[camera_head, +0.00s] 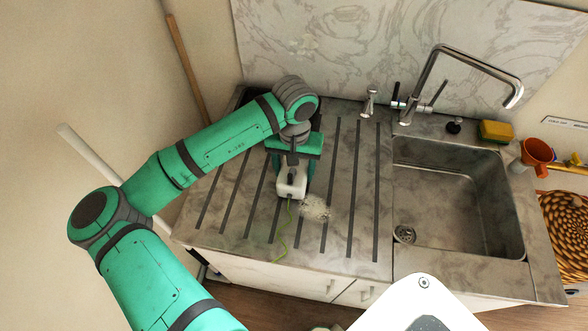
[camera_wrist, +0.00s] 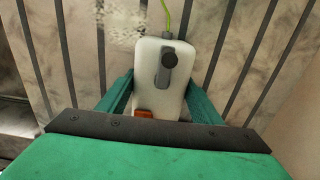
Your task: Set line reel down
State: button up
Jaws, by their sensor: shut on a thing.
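The line reel (camera_head: 292,182) is a white rounded box with a grey knob and a thin green line running out of it. In the head view the line trails over the counter toward its front edge. In the wrist view the reel (camera_wrist: 162,80) sits between the two green fingers of my gripper (camera_wrist: 160,103), with a small orange part at its lower end. My gripper (camera_head: 292,166) is shut on the reel above the grooved drainboard (camera_head: 342,215). I cannot tell whether the reel touches the surface.
A steel sink (camera_head: 455,200) with a tall faucet (camera_head: 430,75) lies to the right. A yellow sponge (camera_head: 495,132), an orange cup (camera_head: 537,153) and a woven basket (camera_head: 566,222) are farther right. A pale speckled patch (camera_head: 316,207) is beside the reel. The right drainboard is clear.

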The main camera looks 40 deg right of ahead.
jog(key=shift+f, duration=0.1)
jog(key=o, duration=1.3)
jog(key=shift+c, duration=0.2)
